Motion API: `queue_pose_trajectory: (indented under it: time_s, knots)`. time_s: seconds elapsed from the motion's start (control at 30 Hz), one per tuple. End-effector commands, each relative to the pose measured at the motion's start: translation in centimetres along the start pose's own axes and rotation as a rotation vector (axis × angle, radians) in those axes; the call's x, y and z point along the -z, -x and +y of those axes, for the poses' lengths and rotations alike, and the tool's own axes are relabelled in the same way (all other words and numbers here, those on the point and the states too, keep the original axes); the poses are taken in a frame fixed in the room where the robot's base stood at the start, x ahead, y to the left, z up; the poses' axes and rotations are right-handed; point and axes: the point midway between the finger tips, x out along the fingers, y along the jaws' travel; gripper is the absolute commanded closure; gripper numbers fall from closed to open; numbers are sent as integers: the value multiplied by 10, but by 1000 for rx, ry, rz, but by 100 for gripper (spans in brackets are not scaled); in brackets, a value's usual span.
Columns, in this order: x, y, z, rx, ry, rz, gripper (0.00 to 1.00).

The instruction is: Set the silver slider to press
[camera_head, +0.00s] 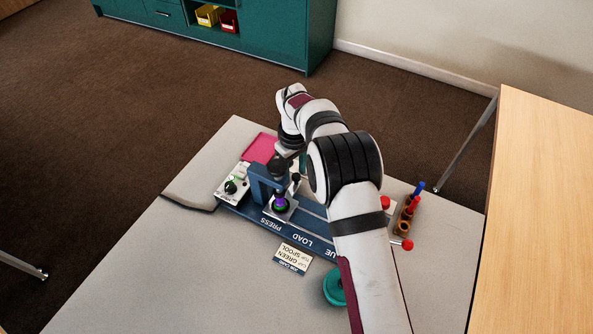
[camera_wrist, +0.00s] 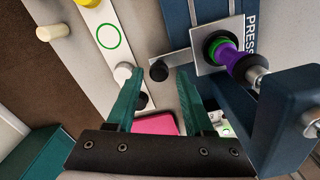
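The silver slider (camera_wrist: 206,66) is a square metal plate beside the PRESS lettering on the blue rail. It carries an upright purple spool (camera_wrist: 232,62) with a green ring. In the head view the slider (camera_head: 280,210) sits at the blue press frame (camera_head: 258,186). A thin metal bar runs from the plate to a black knob (camera_wrist: 158,71). My gripper (camera_wrist: 160,78) has its two green fingers apart; the knob appears between the fingertips with gaps on both sides. Whether the fingers are level with the knob is unclear. In the head view my arm hides much of the gripper.
A white panel (camera_head: 231,186) with a dark dial stands left of the press. A pink sheet (camera_head: 260,147) lies behind. A peg block (camera_head: 407,217), a red knob (camera_head: 407,245) and a teal round object (camera_head: 334,287) are near my arm. The front left table is clear.

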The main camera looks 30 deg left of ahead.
Motion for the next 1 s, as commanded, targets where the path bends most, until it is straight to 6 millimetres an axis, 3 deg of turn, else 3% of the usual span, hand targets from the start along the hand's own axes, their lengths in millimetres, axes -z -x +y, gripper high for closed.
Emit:
queue_pose_trajectory:
  time_s: [0.37, 0.47, 0.8, 1.0]
  knots:
    - [-1, 4, 0, 1, -2, -2, 40]
    - [-1, 22, 1, 0, -2, 0, 40]
    - [0, 124, 1, -1, -1, 2, 40]
    - [0, 154, 0, 0, -1, -2, 40]
